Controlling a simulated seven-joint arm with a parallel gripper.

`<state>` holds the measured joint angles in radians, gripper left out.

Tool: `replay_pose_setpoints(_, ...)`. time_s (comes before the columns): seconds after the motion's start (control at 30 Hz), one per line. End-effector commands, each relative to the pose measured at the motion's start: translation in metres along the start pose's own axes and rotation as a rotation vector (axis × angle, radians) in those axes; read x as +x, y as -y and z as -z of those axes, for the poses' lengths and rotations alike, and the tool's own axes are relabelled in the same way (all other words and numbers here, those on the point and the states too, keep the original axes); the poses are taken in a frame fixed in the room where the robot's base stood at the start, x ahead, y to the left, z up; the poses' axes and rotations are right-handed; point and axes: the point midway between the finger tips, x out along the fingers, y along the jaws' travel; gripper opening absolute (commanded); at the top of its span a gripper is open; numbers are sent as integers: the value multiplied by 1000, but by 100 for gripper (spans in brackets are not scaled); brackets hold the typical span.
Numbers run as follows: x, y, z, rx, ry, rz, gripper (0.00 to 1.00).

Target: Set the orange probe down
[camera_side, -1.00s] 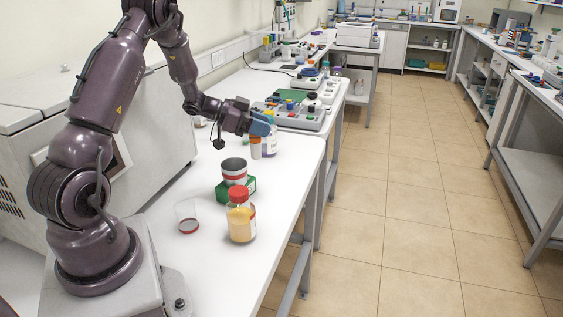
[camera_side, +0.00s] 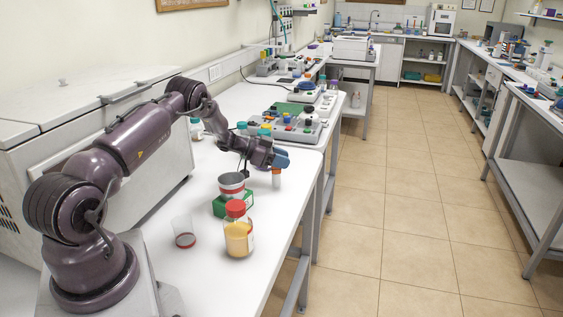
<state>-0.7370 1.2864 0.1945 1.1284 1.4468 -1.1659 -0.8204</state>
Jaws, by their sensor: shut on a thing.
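The orange probe (camera_side: 276,178) is a small upright tube with an orange top and a pale body. My gripper (camera_side: 279,163) is at the far end of my outstretched arm, shut on the probe's upper part. The probe hangs below the blue fingers, over the near white table's right side. Its lower end is at or just above the table surface; I cannot tell whether it touches. The fingers hide the very top of the probe.
A red-capped jar (camera_side: 238,232) and a clear cup (camera_side: 183,232) stand nearer. A grey rack with colored caps (camera_side: 292,129) is behind. The table's right edge is close to the probe.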

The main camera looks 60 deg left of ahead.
Motion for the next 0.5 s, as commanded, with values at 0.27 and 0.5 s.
replay_pose_setpoints(0.27,3,0,-7,3,-2,1,6)
replay_pose_setpoints(0.5,4,0,-11,2,-1,1,38)
